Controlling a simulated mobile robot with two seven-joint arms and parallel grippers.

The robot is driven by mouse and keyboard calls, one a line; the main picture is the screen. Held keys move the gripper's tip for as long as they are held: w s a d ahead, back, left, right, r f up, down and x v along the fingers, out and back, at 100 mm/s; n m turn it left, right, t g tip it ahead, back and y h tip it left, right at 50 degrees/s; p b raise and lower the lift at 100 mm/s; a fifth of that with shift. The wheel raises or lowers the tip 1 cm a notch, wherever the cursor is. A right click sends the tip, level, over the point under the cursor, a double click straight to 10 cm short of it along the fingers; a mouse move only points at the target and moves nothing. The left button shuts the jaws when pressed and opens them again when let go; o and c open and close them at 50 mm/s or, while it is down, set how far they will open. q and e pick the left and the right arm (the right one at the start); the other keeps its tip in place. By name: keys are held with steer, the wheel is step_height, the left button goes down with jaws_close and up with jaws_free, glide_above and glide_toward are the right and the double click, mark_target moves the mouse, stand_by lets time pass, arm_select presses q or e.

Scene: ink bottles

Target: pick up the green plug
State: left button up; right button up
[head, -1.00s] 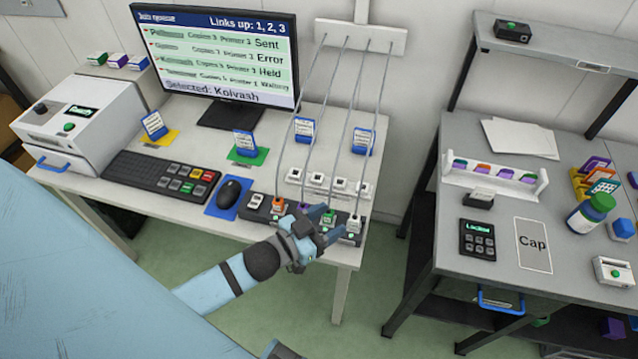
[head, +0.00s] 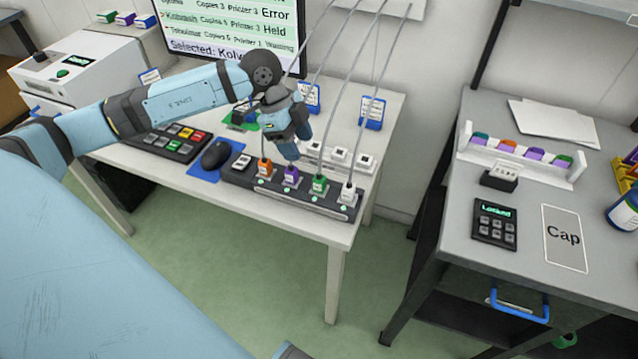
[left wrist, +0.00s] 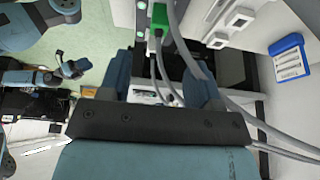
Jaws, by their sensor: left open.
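The green plug (head: 319,186) stands upright in the dark socket strip (head: 240,178) at the front of the desk, with a grey cable rising from it. It sits between a purple plug (head: 291,175) and a white plug (head: 347,194). My left gripper (head: 288,152) points down just above the purple plug, left of the green one and apart from it. In the left wrist view the green plug (left wrist: 159,18) shows at the top, beyond the open, empty fingers (left wrist: 160,82). My right gripper (left wrist: 72,68) seems to show small at the left there; its jaws are unclear.
Several grey cables hang down to the plugs, close beside my left gripper. An orange plug (head: 265,168) is at the left. White sockets (head: 338,154) lie behind the strip, and blue-framed cards (head: 372,112) stand further back. A mouse (head: 216,154) lies left.

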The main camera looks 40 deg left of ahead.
mark_target(318, 177)
arm_select(q)
steer(key=x, duration=0.6)
steer(key=shift+d, duration=0.15)
steer(key=x, duration=0.2)
steer(key=b+x, duration=0.1)
steer(key=x, duration=0.2)
steer(key=shift+w+d, duration=0.2)
steer(key=shift+d, duration=0.15)
steer(key=shift+r, duration=0.1)
steer(key=c, duration=0.9)
